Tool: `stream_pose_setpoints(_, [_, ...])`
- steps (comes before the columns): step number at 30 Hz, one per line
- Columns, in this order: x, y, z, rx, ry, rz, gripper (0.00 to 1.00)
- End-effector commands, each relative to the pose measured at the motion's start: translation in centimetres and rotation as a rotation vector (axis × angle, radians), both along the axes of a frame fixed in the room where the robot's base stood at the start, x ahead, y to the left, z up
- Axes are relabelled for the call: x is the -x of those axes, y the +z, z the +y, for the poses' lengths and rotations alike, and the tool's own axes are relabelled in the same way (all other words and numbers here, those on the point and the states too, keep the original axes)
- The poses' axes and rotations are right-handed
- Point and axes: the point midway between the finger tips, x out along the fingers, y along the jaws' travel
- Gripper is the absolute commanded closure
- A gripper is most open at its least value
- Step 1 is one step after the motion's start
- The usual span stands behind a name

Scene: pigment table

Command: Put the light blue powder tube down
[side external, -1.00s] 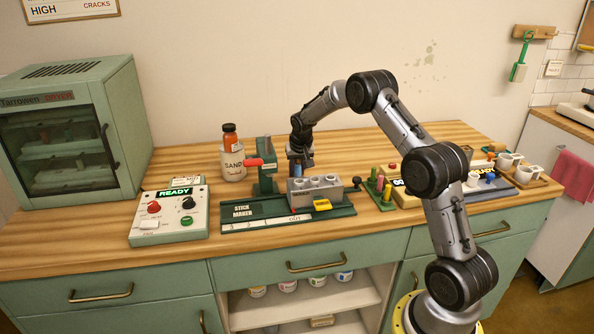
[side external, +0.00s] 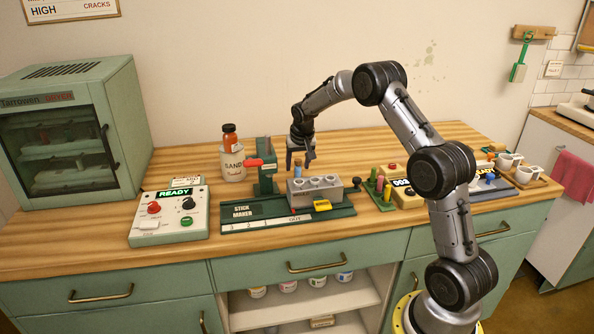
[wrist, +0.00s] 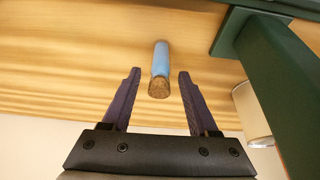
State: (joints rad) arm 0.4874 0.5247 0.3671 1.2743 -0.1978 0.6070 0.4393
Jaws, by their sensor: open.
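The light blue powder tube (side external: 298,172) with its cork top stands behind the grey block of the stick maker. Its lower part is hidden by that block in the side view. In the wrist view the tube (wrist: 160,58) appears upright on the wooden table, its cork toward the camera. My gripper (side external: 300,163) is above the tube, fingers pointing down. In the wrist view my gripper (wrist: 160,75) is open, with a finger on each side of the tube and clear gaps between.
The stick maker (side external: 243,211), with its green post and red handle (side external: 254,163), stands close by. A sand jar (side external: 233,164) holding an orange bottle is behind it to the left. A control box (side external: 168,212) sits farther left. Colored pegs (side external: 380,187) stand to the right.

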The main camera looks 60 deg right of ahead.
Motion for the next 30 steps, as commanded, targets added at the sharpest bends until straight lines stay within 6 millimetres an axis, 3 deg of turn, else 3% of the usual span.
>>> stream_pose_setpoints(6, [1.2,4.4,1.3,0.002,0.001,-0.003,0.40])
stream_pose_setpoints(16, [2.3,7.9,2.5,0.000,0.004,-0.001,0.40])
stream_pose_setpoints(19, [2.9,9.5,4.0,0.002,0.031,-0.007,0.40])
stream_pose_setpoints(23, [5.3,13.3,8.5,0.010,0.121,-0.019,0.40])
stream_pose_setpoints(27, [10.3,17.4,15.0,0.016,0.258,-0.032,0.40])
stream_pose_setpoints(30, [14.7,19.2,19.2,0.022,0.359,-0.044,0.40])
